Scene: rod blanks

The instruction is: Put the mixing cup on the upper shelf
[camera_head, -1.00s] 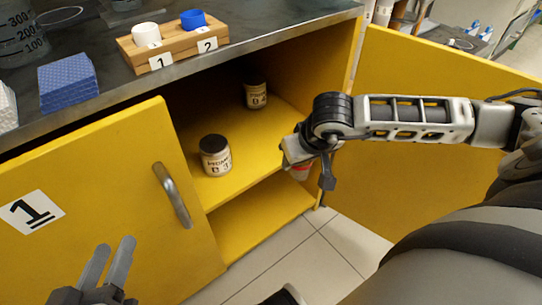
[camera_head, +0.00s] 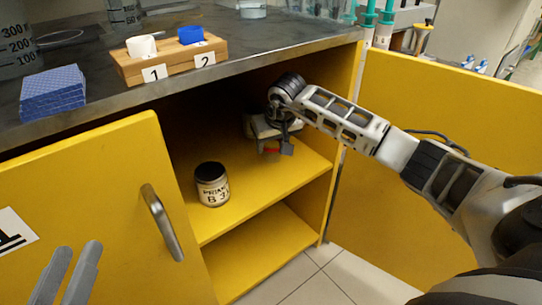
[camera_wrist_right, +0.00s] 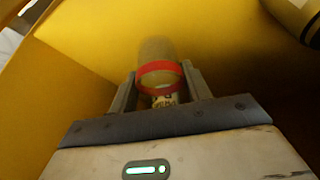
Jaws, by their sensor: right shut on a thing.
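The mixing cup, a pale see-through cup with a red band (camera_wrist_right: 160,75), is between the fingers of my right gripper (camera_wrist_right: 158,92) in the right wrist view. A small label shows below the band. In the head view my right gripper (camera_head: 268,143) is inside the open yellow cabinet, over the back of the upper shelf (camera_head: 250,192). Only a bit of the cup's red (camera_head: 271,150) shows there. I cannot tell whether the cup touches the shelf. My left gripper (camera_head: 66,272) is open and empty at the lower left, outside the cabinet.
A dark-lidded labelled jar (camera_head: 212,185) stands on the upper shelf near its front left. The lower shelf (camera_head: 265,255) looks empty. Left door (camera_head: 90,205) and right door (camera_head: 430,130) are open. A wooden holder (camera_head: 172,62) and blue stack (camera_head: 53,93) sit on the counter.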

